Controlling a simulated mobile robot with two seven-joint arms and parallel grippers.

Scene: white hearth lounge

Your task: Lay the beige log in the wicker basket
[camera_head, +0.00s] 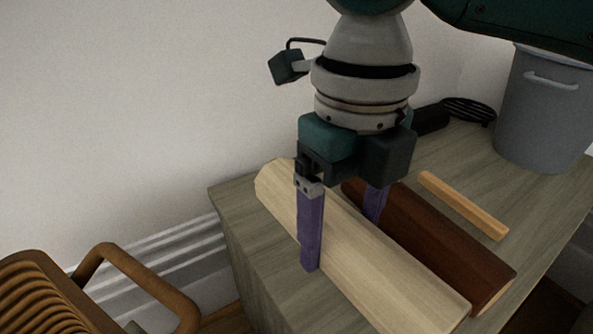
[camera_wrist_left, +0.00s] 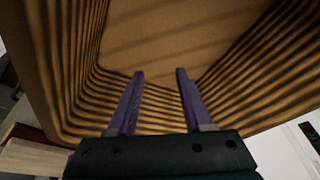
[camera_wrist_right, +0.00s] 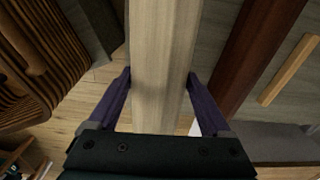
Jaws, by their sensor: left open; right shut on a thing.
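The beige log (camera_head: 370,265) lies lengthwise on the wooden table, beside the dark brown log. My right gripper (camera_head: 340,240) reaches down from above with one purple finger on each side of the beige log, shut on it. In the right wrist view the log (camera_wrist_right: 162,60) runs between the two fingers of the gripper (camera_wrist_right: 160,85). The wicker basket (camera_head: 40,290) is at the lower left with its curved handle, only partly in view. My left gripper (camera_wrist_left: 158,75) is open and empty over the basket's ribbed interior (camera_wrist_left: 170,40).
A dark brown log (camera_head: 430,235) lies right alongside the beige log. A thin light stick (camera_head: 463,205) lies beyond it on the table (camera_head: 225,200). A grey bucket (camera_head: 543,110) and a black slotted tool (camera_head: 468,110) stand at the back right. A white wall is behind.

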